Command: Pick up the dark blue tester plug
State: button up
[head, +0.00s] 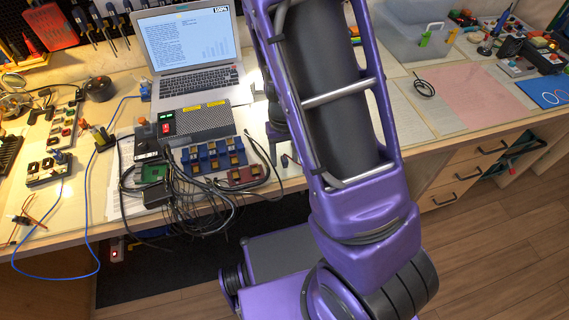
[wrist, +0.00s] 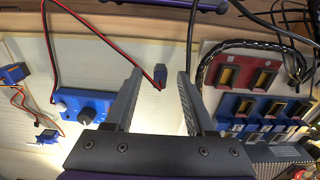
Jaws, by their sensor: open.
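The dark blue tester plug (wrist: 160,73) lies on the pale bench top in the wrist view, with a thin red and black lead running to it. My gripper (wrist: 160,78) is open, its two dark fingers apart on either side of the plug in the picture. I see no contact between finger and plug, and the height gap is hard to judge. In the head view my purple arm covers much of the bench around the gripper, and I cannot make out the plug clearly there.
A blue box with knobs (wrist: 88,106) lies left of the fingers in the wrist view. Red and blue socket blocks (wrist: 241,78) and a thick black cable (wrist: 247,44) lie to the right. The head view shows a laptop (head: 190,45) and tangled black leads (head: 190,195).

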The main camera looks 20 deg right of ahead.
jog(key=shift+c, duration=0.2)
grip_shut()
dwell(0.3)
